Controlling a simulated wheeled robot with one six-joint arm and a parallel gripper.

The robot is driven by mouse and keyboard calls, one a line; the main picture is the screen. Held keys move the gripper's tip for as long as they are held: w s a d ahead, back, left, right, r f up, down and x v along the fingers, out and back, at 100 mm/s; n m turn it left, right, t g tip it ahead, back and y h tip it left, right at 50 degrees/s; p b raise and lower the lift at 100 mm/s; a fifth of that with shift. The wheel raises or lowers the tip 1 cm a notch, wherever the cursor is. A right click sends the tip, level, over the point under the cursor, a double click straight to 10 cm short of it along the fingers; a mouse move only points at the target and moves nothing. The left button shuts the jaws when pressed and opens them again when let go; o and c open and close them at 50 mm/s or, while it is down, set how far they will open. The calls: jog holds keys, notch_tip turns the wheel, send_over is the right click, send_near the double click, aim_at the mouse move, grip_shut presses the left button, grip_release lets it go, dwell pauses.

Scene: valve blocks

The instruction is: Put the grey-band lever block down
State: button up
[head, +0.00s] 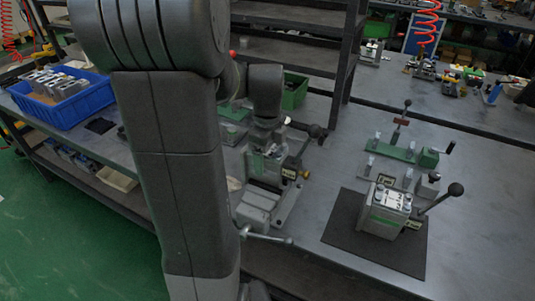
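A grey lever block (386,212) stands upright on a dark mat (343,222) at the right. Its lever ends in a black knob at upper right, and a green stripe shows on its front. A second grey block (263,166) with a black-knobbed lever is at the vise in the middle, directly below my gripper (266,141). I cannot make out a grey band on either block. My arm hides much of this area. The fingers are too small and covered to tell whether they are open or hold the second block.
A grey vise (258,207) with a handle stands at the bench's front edge. A green fixture (400,152) with clamps stands behind the mat. A blue bin (62,99) of metal parts is at left, a green bin (294,92) behind. Bare bench lies right of the mat.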

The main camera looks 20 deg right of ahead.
jog(key=shift+r, duration=0.1)
notch_tip(320, 180, up, 12)
jog(key=shift+r+p, duration=0.1)
jog(key=shift+p, duration=0.25)
dwell(0.4)
notch_tip(320, 180, down, 12)
jog(key=shift+f+b, duration=0.1)
jog(key=shift+b, duration=0.2)
jog(key=shift+w+r, duration=0.1)
jog(key=shift+r, duration=1.05)
